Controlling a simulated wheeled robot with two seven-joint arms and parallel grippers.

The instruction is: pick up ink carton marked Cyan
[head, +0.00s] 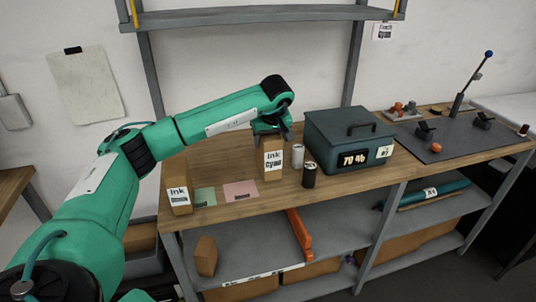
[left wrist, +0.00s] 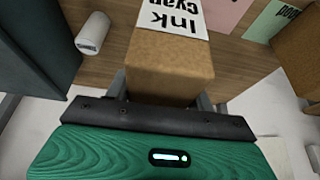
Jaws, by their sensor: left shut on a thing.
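The ink carton marked Cyan (head: 273,163) is a brown box with a white label, upright on or just above the wooden bench in the head view. It also shows in the left wrist view (left wrist: 168,68), where its label reads "Ink Cyan" upside down. My left gripper (head: 272,134) comes down from above and is shut on the top part of this carton. Whether the carton's base touches the bench is unclear. Another ink carton (head: 179,198) stands at the bench's left end; its colour word is too small to read. My right gripper is in neither view.
A white cylinder (head: 298,156) and a black one (head: 309,175) stand close right of the held carton. A dark box with a handle (head: 347,139) is behind them. Green (head: 204,197) and pink (head: 241,191) cards lie to the left. A shelf (head: 250,16) hangs above.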

